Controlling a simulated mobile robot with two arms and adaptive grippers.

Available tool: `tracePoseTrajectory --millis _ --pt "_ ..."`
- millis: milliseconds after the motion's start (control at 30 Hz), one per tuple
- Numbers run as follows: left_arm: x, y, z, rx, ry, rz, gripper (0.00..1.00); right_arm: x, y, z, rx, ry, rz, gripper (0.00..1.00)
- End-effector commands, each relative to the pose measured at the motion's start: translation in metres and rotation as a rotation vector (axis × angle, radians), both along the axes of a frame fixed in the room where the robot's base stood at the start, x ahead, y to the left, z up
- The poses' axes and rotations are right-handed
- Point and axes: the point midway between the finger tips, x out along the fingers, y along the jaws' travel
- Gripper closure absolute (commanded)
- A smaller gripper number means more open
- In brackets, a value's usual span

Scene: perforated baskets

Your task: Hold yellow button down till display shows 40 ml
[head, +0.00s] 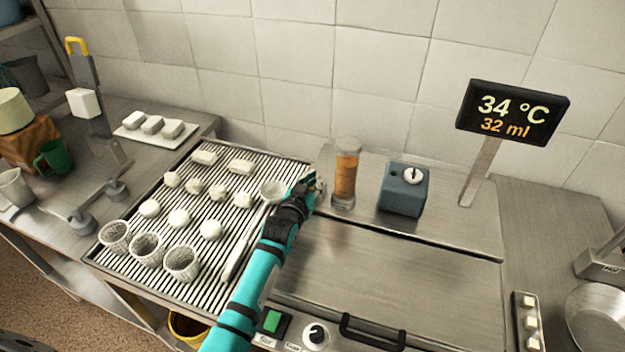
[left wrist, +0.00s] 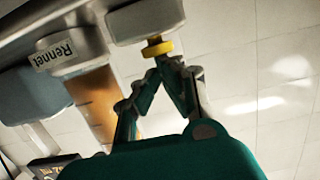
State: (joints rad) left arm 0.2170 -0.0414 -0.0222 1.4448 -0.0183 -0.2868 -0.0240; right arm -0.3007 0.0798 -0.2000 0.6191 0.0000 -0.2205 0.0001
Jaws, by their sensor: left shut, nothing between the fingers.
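The display (head: 513,113) on a post at the back right reads 34 °C above 32 ml. The yellow button (left wrist: 157,47) shows in the left wrist view under a pale rounded housing (left wrist: 146,20). My left gripper (head: 314,184) is shut and empty left of the amber-filled cylinder. In the left wrist view its fingertips (left wrist: 167,63) meet at the yellow button and appear to touch it; how far it is pressed cannot be told. The button is not visible in the head view. The cylinder (head: 345,174) is labelled Rennet in the left wrist view (left wrist: 62,54). My right gripper is not in view.
A blue-grey box (head: 404,190) with a white knob stands right of the cylinder. A ribbed draining board (head: 190,262) holds white cheeses, perforated baskets (head: 181,263) and a ladle (head: 245,240). The steel counter (head: 390,270) in front is clear.

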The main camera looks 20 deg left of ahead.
Motion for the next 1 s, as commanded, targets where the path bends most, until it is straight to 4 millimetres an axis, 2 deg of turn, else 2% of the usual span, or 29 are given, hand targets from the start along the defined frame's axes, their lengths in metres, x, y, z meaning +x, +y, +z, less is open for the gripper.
tracePoseTrajectory --millis 33,300,1000 --pt "-0.0027 -0.0003 -0.0080 0.000 0.020 -0.001 1.00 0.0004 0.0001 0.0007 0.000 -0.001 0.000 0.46" --pt "-0.0040 -0.0005 -0.0122 0.000 0.030 -0.001 1.00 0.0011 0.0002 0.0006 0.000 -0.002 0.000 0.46" --pt "-0.0048 -0.0007 -0.0140 -0.001 0.033 -0.001 1.00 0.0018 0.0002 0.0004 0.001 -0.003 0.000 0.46"
